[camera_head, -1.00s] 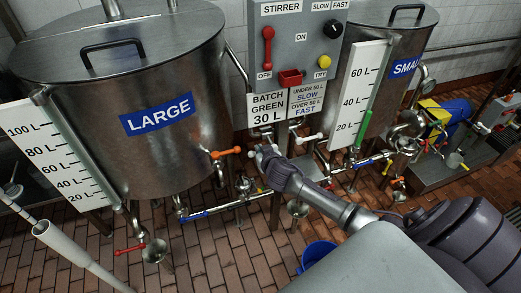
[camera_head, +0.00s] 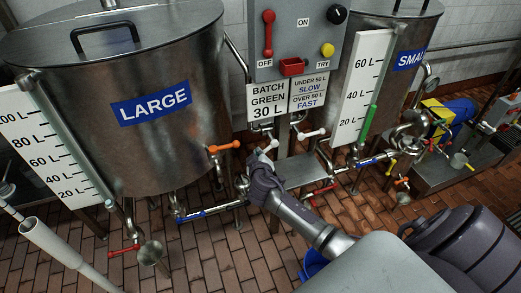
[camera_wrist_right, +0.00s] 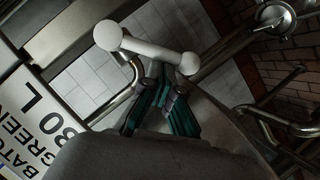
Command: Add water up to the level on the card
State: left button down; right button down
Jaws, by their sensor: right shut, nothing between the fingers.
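The card (camera_head: 266,103) reads "BATCH GREEN 30 L" and hangs under the stirrer panel. The large tank (camera_head: 165,140) stands left with a scale (camera_head: 45,150); the small tank (camera_head: 402,75) stands right with its own scale (camera_head: 362,85). A green marker (camera_head: 369,122) sits low beside the small scale. My right gripper (camera_head: 261,163) is shut and empty, just below a white valve handle (camera_head: 268,148). In the right wrist view, its fingertips (camera_wrist_right: 166,72) are close against the white handle (camera_wrist_right: 146,48); contact is unclear. My left gripper is not in view.
Another white handle (camera_head: 312,133) is to the right. An orange handle (camera_head: 224,147) is beside the large tank, and red handles (camera_head: 124,250) are lower. Pipes with blue handles (camera_head: 192,217) run low between the tanks. A blue bucket (camera_head: 314,260) is partly hidden by my arm.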

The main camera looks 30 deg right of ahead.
jog(key=shift+s+d+f+n+h+b, duration=0.1)
jog(key=shift+d+f+n+h+b, duration=0.1)
jog(key=shift+f+n+h+b, duration=0.45)
dwell(7.3)
